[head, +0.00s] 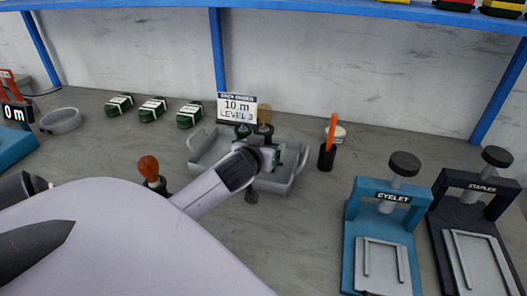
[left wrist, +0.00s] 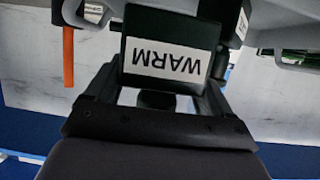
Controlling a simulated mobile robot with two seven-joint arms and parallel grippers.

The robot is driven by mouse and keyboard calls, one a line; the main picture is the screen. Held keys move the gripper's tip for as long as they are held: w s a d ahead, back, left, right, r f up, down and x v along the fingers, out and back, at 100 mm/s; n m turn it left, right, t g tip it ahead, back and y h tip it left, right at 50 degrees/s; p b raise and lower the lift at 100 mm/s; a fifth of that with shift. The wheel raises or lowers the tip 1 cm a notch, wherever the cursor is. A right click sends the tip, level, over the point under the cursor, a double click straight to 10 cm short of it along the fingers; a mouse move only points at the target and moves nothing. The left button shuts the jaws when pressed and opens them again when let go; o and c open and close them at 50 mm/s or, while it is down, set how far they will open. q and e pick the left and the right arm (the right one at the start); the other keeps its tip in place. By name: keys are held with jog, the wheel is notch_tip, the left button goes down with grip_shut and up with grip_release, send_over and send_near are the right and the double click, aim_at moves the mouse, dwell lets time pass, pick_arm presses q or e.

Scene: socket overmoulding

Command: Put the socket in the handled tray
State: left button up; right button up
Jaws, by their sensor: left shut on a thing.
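My left gripper (head: 266,157) is over the grey handled tray (head: 287,188) near the middle of the bench. It is shut on a dark block with a white label reading WARM (left wrist: 161,62), which I take to be the socket. In the head view only a small greenish part of the block (head: 271,160) shows at the jaws. The gripper and forearm hide part of the tray floor, and I cannot tell whether the block touches it. My right gripper is not in view.
A sign (head: 237,108) and a tan-topped item (head: 265,116) stand at the tray's back. Several dark green labelled blocks (head: 153,109) lie back left. Eyelet (head: 382,245) and stapler presses (head: 470,235) stand front right.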

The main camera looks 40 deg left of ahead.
pick_arm(q)
jog(key=shift+f+b, duration=0.55)
jog(key=shift+f, duration=2.25)
jog(key=o, duration=0.8)
jog(key=shift+r, duration=0.2)
jog(key=p+v, duration=0.1)
jog(key=v, duration=1.1)
jog(key=shift+d+f, duration=0.1)
jog(key=shift+f, duration=0.05)
